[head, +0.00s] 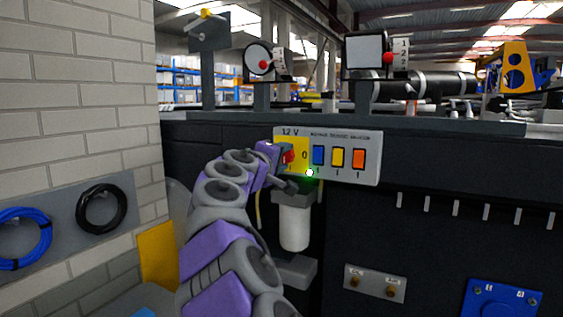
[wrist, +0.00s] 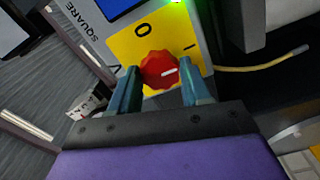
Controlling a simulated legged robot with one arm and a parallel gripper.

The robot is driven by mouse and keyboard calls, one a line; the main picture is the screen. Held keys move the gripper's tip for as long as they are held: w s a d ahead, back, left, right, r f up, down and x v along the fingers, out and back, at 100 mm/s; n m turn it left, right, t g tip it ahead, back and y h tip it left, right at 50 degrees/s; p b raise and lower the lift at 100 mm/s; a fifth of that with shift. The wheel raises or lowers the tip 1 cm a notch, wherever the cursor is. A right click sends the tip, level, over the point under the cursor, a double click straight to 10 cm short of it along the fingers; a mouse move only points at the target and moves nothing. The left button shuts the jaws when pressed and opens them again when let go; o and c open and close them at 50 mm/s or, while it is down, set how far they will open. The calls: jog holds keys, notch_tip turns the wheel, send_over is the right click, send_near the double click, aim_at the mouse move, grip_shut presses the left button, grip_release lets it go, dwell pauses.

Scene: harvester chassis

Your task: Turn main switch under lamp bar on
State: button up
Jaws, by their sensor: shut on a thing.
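The main switch is a red round knob (wrist: 158,68) on a yellow plate (wrist: 127,45) marked O and I. Its white mark points to the right in the wrist view. My gripper (wrist: 162,80) is shut on the knob, one teal finger on each side. In the head view, my gripper (head: 279,157) reaches the left end of the white 12 V panel (head: 367,176), and the red knob (head: 289,156) is partly hidden by it. A small green light (head: 309,172) glows at the panel's lower edge; it also shows at the top of the wrist view (wrist: 178,2).
Blue (head: 319,155), yellow (head: 338,157) and orange (head: 358,159) switches sit to the knob's right. A white cylinder (head: 294,228) hangs below the panel. A brick wall (head: 75,110) stands close on the left. A yellow cable (wrist: 262,66) lies beside the panel.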

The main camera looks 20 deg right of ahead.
jog(key=shift+d+f, duration=0.1)
jog(key=shift+f, duration=0.2)
jog(key=o, duration=1.1)
jog(key=shift+r, duration=0.1)
jog(key=shift+c, duration=0.2)
jog(key=p+v, duration=0.2)
jog(key=v, duration=1.5)
jog(key=shift+a, duration=0.35)
jog(key=shift+s, duration=0.1)
